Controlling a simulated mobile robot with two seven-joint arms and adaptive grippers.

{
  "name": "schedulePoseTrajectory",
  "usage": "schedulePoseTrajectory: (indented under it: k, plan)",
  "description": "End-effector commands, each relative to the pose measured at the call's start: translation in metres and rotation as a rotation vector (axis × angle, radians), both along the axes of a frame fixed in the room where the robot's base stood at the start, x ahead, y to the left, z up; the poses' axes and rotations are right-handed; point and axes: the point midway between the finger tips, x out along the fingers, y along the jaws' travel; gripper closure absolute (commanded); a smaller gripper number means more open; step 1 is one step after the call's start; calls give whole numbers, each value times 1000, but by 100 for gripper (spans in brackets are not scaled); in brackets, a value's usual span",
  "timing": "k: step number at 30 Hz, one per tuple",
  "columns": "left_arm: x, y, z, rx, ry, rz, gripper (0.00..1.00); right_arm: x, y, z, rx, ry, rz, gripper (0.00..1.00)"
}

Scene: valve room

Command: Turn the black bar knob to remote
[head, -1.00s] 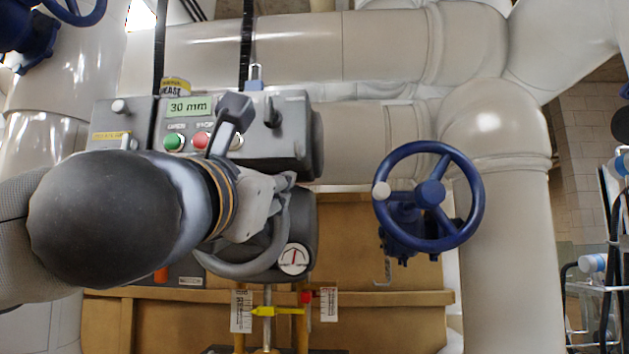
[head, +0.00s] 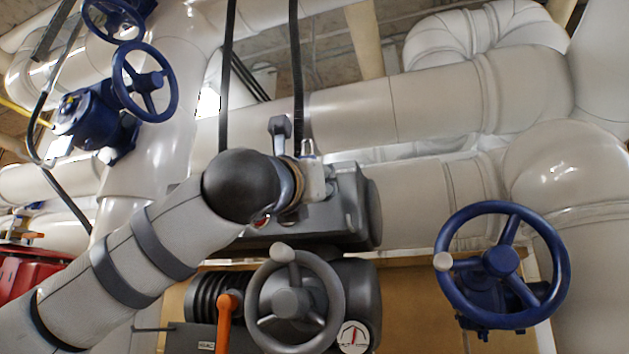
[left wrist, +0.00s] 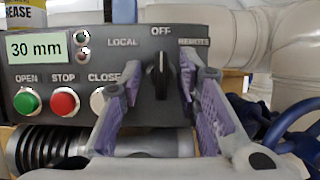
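The black bar knob (left wrist: 158,75) stands upright on the grey control panel (left wrist: 130,55) in the left wrist view, its bar pointing up to OFF. LOCAL is printed to its left; the REMOTE label (left wrist: 194,41) to its right is partly covered by a finger. My left gripper (left wrist: 160,86) is open, its purple-padded fingers on either side of the knob with gaps visible. I cannot tell how far the tips are from the panel. In the head view my left wrist covers the knob and most of the panel box (head: 352,200). My right gripper is not in view.
Green (left wrist: 27,100), red (left wrist: 64,101) and white (left wrist: 98,100) buttons sit left of the knob. A grey handwheel (head: 294,300) is below the box in the head view. A blue handwheel (head: 502,262) stands to the right. Large pale pipes run behind.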

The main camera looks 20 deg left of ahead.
Motion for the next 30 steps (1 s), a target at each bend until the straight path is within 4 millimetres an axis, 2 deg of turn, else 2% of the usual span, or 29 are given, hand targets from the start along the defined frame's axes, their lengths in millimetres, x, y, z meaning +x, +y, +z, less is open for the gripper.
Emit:
schedulePoseTrajectory:
  k: [7, 11, 23, 30]
  plan:
    - [1, -1, 0, 1, 0, -1, 72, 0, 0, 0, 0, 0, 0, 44]
    - [1, -1, 0, 1, 0, -1, 100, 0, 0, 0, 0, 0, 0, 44]
    - [1, 0, 0, 32, -1, 0, 100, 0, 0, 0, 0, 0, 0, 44]
    - [0, 1, 1, 171, -7, 2, 100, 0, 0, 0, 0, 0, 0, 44]
